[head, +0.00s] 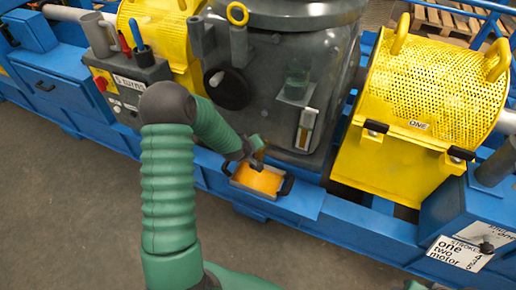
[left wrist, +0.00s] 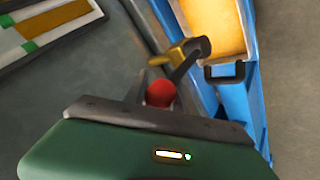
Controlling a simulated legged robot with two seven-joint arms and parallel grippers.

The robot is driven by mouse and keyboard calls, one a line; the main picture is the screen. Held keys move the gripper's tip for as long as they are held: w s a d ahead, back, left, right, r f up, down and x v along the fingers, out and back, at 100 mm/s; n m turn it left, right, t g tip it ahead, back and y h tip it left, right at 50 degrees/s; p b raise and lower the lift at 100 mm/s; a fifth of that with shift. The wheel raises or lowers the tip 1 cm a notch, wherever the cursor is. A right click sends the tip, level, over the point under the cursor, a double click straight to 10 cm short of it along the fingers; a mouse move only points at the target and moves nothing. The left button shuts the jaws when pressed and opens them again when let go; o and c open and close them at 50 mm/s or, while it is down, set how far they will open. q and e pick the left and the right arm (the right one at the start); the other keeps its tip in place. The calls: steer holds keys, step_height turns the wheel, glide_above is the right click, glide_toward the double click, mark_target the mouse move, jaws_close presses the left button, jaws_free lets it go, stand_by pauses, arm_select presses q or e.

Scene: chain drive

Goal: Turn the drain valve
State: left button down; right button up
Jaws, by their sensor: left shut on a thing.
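The drain valve has a brass body (left wrist: 176,53) and a dark lever ending in a red ball knob (left wrist: 160,93), seen in the left wrist view at the grey housing. In the head view, an orange-yellow bit of it (head: 257,142) shows beside my gripper, low on the grey gearbox housing (head: 285,70). My left gripper (head: 248,150) is there, shut on the red knob of the lever. Its dark jaw (left wrist: 150,118) hides part of the grip. My right gripper is not in view.
A drip tray with amber contents (head: 235,182) and black handles sits on the blue frame (head: 310,205) just below the valve; its contents also show in the wrist view (left wrist: 213,25). A yellow perforated guard (head: 430,90) stands right, a control box (head: 125,85) left. The floor in front is clear.

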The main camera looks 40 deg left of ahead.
arm_select(q)
steer(key=shift+s+d+f, duration=0.15)
steer(key=shift+s+f, duration=0.25)
steer(key=shift+f, duration=0.1)
steer(key=c, duration=1.3)
jaws_free()
steer(key=shift+o, duration=1.3)
steer(key=shift+w, duration=0.2)
steer(key=shift+r, duration=0.15)
steer(key=shift+r, duration=0.3)
steer(key=p+v, duration=0.2)
steer(key=v, duration=0.3)
steer(key=p+v, duration=0.2)
steer(key=v, duration=0.3)
steer(key=p+v, duration=0.2)
steer(key=v, duration=0.4)
steer(key=shift+s+a+f, duration=0.1)
steer(key=shift+s+a, duration=0.15)
steer(key=shift+a, duration=0.05)
